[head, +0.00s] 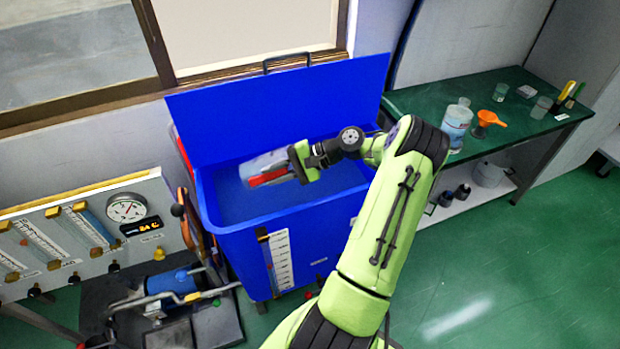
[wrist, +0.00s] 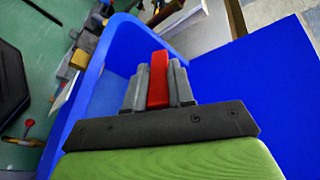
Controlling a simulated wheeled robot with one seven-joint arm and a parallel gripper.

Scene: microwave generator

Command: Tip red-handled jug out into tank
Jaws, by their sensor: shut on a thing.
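The red-handled jug (head: 257,165) is clear and greyish, and it lies tipped on its side above the open blue tank (head: 290,213). Its red handle (head: 268,178) faces the front. My gripper (head: 295,168) is shut on the handle from the right. In the wrist view the red handle (wrist: 158,80) sits between the two grey fingers, and the jug's body is mostly hidden. The tank's blue wall (wrist: 85,95) also shows there. I cannot tell whether liquid is leaving the jug.
The tank's blue lid (head: 270,105) stands raised behind the jug. A gauge panel (head: 90,235) and a pump (head: 170,285) stand to the left. A green bench (head: 505,125) with a bottle (head: 456,128) and an orange funnel (head: 487,119) is at the right.

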